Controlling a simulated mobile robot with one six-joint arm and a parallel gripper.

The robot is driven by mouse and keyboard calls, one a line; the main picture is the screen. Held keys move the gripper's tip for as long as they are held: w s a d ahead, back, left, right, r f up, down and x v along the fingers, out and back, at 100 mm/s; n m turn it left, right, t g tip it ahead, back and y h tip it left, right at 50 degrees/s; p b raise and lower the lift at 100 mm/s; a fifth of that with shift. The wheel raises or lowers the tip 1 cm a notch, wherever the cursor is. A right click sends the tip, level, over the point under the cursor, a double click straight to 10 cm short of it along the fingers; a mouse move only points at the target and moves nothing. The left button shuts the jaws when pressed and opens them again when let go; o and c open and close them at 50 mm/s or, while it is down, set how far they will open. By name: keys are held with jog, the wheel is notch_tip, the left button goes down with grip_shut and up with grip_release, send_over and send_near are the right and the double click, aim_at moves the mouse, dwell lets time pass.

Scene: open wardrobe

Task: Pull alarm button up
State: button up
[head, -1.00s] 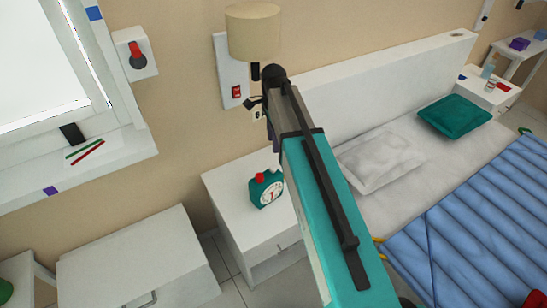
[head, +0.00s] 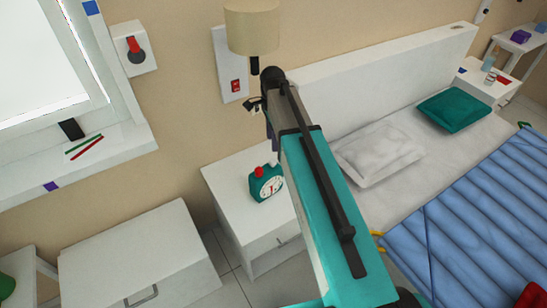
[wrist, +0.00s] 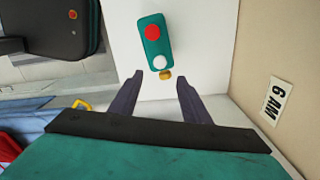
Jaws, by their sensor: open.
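A teal alarm clock (head: 257,191) with a white round face stands on the white nightstand (head: 226,180). In the wrist view the clock (wrist: 152,48) is seen from above. It has a red button (wrist: 153,32), a white round part (wrist: 160,62) and a small brass-coloured part (wrist: 166,75). The red button (head: 259,171) also shows in the head view. My gripper (head: 256,104) is up near the wall, above the nightstand, mostly hidden by my arm. In the wrist view my gripper (wrist: 160,76) is open, its dark fingers empty and spread at the clock's brass-coloured end, apart from the clock.
A "6 AM" sign (wrist: 278,102) is on the wall beside the nightstand. A lamp (head: 252,28) and a panel with a red switch (head: 236,86) are on the wall. The bed (head: 420,155) lies to the right. A white cabinet (head: 140,255) stands to the left.

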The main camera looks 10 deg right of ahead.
aim_at(273, 161)
jog(key=shift+f+p, duration=1.25)
jog(key=shift+f, duration=4.2)
jog(key=shift+c, duration=0.4)
